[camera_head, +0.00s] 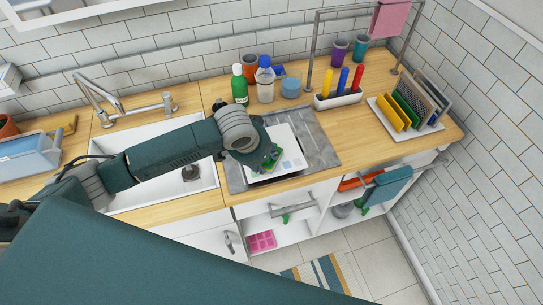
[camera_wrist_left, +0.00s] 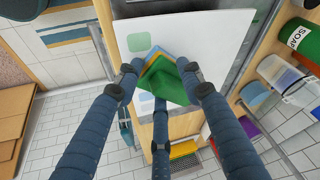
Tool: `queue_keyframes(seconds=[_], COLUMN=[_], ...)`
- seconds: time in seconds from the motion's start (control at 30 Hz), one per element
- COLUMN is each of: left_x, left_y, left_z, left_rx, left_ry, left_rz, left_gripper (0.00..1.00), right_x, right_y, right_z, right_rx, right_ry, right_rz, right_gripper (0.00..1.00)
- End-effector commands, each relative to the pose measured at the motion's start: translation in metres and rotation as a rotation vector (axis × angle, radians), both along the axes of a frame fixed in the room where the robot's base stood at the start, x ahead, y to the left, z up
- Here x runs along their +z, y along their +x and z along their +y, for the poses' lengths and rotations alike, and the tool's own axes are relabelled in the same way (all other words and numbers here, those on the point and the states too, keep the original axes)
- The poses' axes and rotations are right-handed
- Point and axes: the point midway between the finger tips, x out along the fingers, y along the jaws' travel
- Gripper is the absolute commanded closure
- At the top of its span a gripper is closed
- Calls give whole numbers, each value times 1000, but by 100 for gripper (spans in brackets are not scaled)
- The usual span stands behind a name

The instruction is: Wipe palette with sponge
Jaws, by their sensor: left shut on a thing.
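The palette (camera_head: 287,139) is a white board with a few faint coloured patches. It lies on the grey drainer (camera_head: 316,139) right of the sink. In the left wrist view the palette (camera_wrist_left: 205,40) shows a pale green square and a blue patch. My left gripper (camera_head: 268,157) is over the palette, and its fingers (camera_wrist_left: 160,85) are shut on the sponge (camera_wrist_left: 166,80), green with a yellow-orange edge. The sponge seems to be at the palette's face, but I cannot tell if it touches. The gripper hides part of the palette. My right gripper is out of view.
A green bottle (camera_head: 239,87) and a clear bottle (camera_head: 265,84) stand behind the drainer. A holder with coloured markers (camera_head: 338,100) and a rack of boards (camera_head: 411,102) stand to the right. The sink (camera_head: 190,190) is on the left.

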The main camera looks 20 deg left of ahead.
Motion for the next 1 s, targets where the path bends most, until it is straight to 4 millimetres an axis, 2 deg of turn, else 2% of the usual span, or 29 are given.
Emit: queue_keyframes(seconds=[0.2,0.33,0.87,1.0], left_x=[-3,-3,-1,0], left_y=[-14,-17,-17,-11], left_z=[18,24,23,21], left_rx=[2,1,0,1], left_ry=[4,4,2,1], left_rz=[9,8,7,4], left_gripper=[88,88,88,88], right_x=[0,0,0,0], right_y=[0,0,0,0], right_z=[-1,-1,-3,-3], right_rx=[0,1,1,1], right_ry=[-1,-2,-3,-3], right_rz=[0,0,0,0], right_gripper=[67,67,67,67])
